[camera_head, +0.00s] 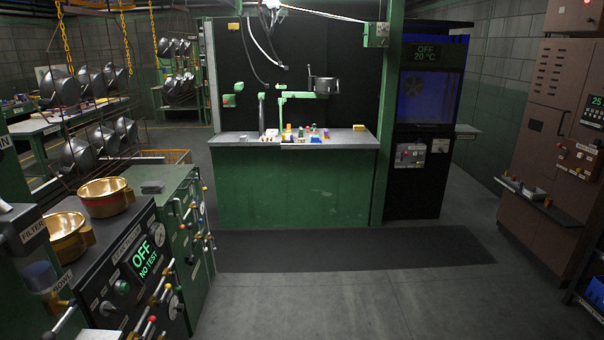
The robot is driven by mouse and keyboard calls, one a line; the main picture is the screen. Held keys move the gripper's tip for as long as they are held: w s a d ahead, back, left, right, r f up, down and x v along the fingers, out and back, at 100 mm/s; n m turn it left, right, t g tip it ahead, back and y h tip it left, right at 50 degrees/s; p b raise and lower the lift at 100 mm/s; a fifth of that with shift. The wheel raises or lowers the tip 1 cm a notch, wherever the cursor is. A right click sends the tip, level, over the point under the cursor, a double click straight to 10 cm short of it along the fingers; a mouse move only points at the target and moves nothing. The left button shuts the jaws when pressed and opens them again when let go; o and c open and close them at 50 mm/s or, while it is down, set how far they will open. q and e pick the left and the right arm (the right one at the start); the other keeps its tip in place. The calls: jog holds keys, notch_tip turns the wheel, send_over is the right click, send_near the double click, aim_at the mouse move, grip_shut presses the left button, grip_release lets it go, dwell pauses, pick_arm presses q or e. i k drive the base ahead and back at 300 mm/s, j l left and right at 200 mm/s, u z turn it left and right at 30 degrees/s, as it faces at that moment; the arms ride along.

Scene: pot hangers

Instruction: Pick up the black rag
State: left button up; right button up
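I cannot make out a black rag for certain in the head view. A small dark grey item (152,187) lies on top of the green cabinet at the left, but it is too small to tell what it is. Several small coloured items (305,134) lie on the grey top of the green counter (292,190) ahead. Neither of my grippers shows in this view.
A dark mat (350,249) lies on the floor before the counter. Brass pots (105,197) stand on the left machine (135,270). Hanging racks with metal pots (85,90) are behind it. A brown cabinet (555,130) stands right. The middle floor is clear.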

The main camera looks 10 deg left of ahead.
aim_at(148, 187)
jog(key=i+u, duration=0.25)
jog(key=i, duration=0.2)
jog(key=i+u, duration=0.2)
jog(key=i, duration=0.25)
jog(key=i+l+u, duration=0.25)
jog(key=i, duration=0.2)
jog(key=i+l+u, duration=0.25)
jog(key=i, duration=0.2)
jog(key=i+l+u, duration=0.25)
jog(key=i+l, duration=0.05)
jog(key=i, duration=0.1)
